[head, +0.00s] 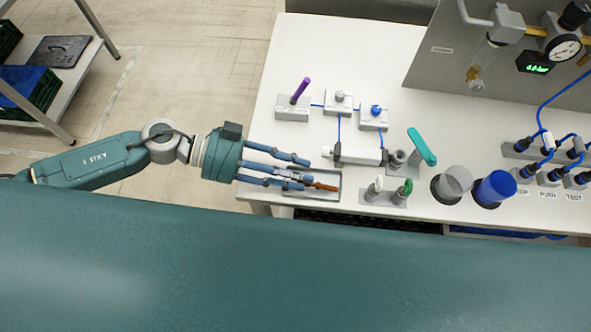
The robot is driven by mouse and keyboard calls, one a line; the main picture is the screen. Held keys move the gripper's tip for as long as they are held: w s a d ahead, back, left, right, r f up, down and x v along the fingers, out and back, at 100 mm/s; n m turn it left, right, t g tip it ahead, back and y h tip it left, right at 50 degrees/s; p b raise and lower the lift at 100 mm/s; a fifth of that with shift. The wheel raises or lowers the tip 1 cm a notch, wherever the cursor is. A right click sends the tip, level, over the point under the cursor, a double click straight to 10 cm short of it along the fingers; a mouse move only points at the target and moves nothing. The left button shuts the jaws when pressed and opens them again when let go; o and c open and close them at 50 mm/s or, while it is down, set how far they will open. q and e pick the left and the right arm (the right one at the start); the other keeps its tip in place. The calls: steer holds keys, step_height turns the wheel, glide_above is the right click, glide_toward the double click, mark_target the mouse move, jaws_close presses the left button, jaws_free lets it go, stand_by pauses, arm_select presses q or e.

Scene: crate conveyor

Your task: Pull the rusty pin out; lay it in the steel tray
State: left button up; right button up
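The rusty pin (325,187), a short brown-orange rod, shows just beyond my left gripper's fingertips, over the steel tray. Its inner end is hidden among the fingers. The shallow steel tray (333,194) is at the front edge of the white bench, and the fingers cover part of it. My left gripper (306,173) reaches in from the left with long blue-grey fingers over the tray. I cannot tell whether they grip the pin or only lie beside it, nor whether the pin rests on the tray floor. My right gripper is not in view.
A white cylinder (358,155) lies just behind the tray. To the right are a teal-handled lever (422,147), small toggles (388,190), and grey (452,184) and blue (494,188) cylinders. A purple-handled switch (299,92) stands farther back. The bench's back left is clear.

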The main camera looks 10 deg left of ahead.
arm_select(q)
steer(key=shift+a, duration=0.1)
steer(key=v, duration=1.2)
stand_by(0.6)
